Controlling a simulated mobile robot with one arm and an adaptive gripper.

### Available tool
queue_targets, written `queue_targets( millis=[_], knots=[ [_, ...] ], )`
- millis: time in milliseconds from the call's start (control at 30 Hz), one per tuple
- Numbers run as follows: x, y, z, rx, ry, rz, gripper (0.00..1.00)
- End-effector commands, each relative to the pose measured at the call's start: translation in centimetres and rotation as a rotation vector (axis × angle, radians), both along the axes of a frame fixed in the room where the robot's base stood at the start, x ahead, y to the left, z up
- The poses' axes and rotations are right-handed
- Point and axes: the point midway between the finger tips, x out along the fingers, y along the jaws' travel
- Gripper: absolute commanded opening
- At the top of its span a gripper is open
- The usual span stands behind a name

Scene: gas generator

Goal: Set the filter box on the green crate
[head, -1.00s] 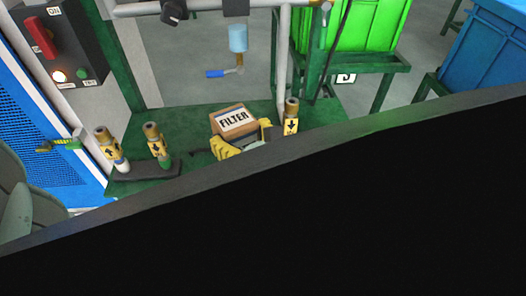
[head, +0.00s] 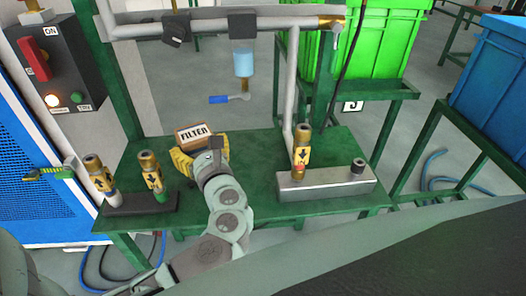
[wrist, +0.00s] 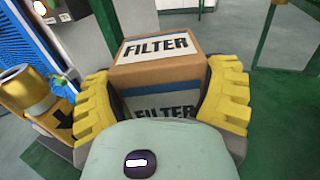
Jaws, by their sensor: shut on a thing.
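The filter box (head: 193,134) is a small brown carton with a white label reading FILTER. It is over the left half of the green table in the head view. In the wrist view the filter box (wrist: 158,62) sits between the yellow fingers, its top and front labels showing. My gripper (head: 198,156) is shut on it; the fingers (wrist: 163,98) press on its left and right sides. I cannot tell whether the box touches the table. The green crate (head: 375,42) stands on a green stand at the upper right, behind the table.
The green table (head: 262,150) carries brass-topped fittings (head: 150,172) at left and a grey block with a fitting (head: 325,183) at right. A blue crate (head: 495,75) is at far right.

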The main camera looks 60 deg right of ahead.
Motion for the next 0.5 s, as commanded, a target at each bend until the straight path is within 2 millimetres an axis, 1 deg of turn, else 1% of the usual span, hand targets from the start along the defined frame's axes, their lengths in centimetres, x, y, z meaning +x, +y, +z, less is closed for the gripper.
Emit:
queue_targets(
  millis=[33,267,400,500],
  knots=[
    [0.7,0.0,0.0,-0.001,-0.003,0.005,0.35],
    [2.1,0.0,-0.2,0.000,-0.001,0.006,0.35],
    [2.1,-0.1,-2.5,0.000,-0.001,-0.001,0.35],
    [2.1,-0.1,-3.7,0.000,-0.001,-0.001,0.35]
  ],
)
